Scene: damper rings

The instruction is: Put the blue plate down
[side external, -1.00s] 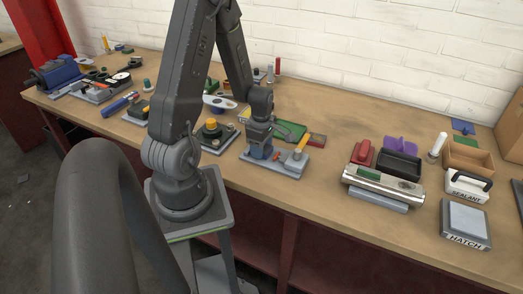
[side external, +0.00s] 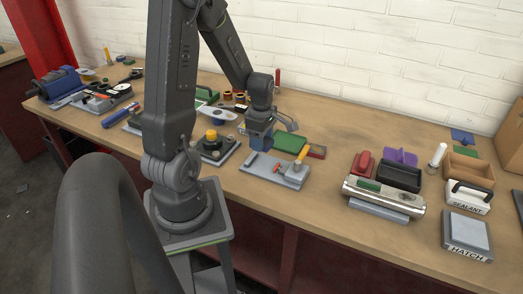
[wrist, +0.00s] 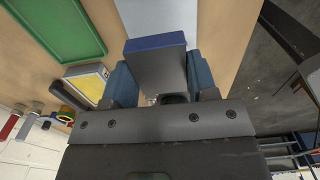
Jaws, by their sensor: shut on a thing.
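My gripper (wrist: 160,78) is shut on the blue plate (wrist: 155,42), which sits between its two blue fingers in the wrist view. The plate's far edge looks blue and its near face dark grey. In the side external view, my gripper (side external: 261,138) is above the work table, at the back left of a light grey board (side external: 262,169) with a red part and a yellow-handled part. The plate is hard to tell from the blue fingers there. I cannot tell the exact gap between plate and board.
A green tray (side external: 291,142) lies just behind the grey board. Bare wood lies between the board and the silver block.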

